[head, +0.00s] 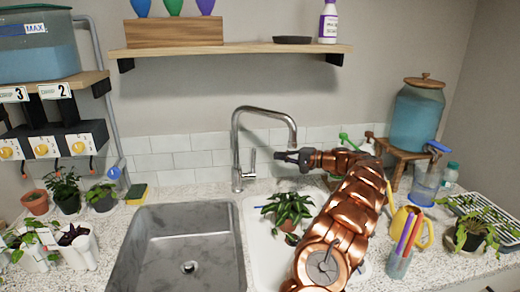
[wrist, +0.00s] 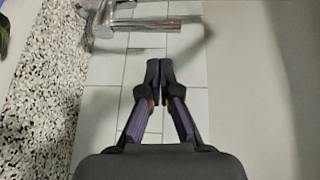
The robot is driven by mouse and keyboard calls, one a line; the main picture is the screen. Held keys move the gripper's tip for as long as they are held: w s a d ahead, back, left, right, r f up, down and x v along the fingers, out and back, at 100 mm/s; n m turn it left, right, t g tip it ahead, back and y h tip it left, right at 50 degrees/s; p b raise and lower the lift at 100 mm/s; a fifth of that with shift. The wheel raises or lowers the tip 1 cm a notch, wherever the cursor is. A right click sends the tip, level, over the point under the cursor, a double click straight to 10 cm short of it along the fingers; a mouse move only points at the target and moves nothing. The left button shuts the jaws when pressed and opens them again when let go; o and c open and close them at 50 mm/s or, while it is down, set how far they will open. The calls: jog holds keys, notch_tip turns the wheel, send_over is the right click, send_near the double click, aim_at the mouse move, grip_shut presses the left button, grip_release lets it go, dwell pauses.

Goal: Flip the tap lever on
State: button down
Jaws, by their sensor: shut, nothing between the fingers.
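The chrome tap (head: 236,150) stands behind the sink, its tall spout arching to the right. Its short lever (head: 252,162) sticks upright from the right side of the tap base. In the wrist view the lever (wrist: 152,27) lies across the top, beyond the fingertips. My gripper (head: 277,156) is shut and empty, to the right of the lever and pointing left toward it, with a gap between. The shut fingertips also show in the wrist view (wrist: 159,66).
The steel sink basin (head: 180,250) is in front of the tap. A potted plant (head: 288,208) stands on the white drainer beside it. A sponge (head: 137,193) lies left of the tap. The tiled wall (head: 180,160) is close behind, and a shelf (head: 230,50) hangs above.

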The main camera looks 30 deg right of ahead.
jog(key=shift+s+d+f+t+y, duration=0.3)
jog(key=shift+s+d+f+t, duration=0.1)
jog(key=shift+s+d+t, duration=0.15)
jog(key=p+x, duration=0.2)
jog(key=x, duration=0.8)
jog(key=shift+a+f+n+b, duration=0.15)
jog(key=shift+n+b, duration=0.15)
dwell(0.3)
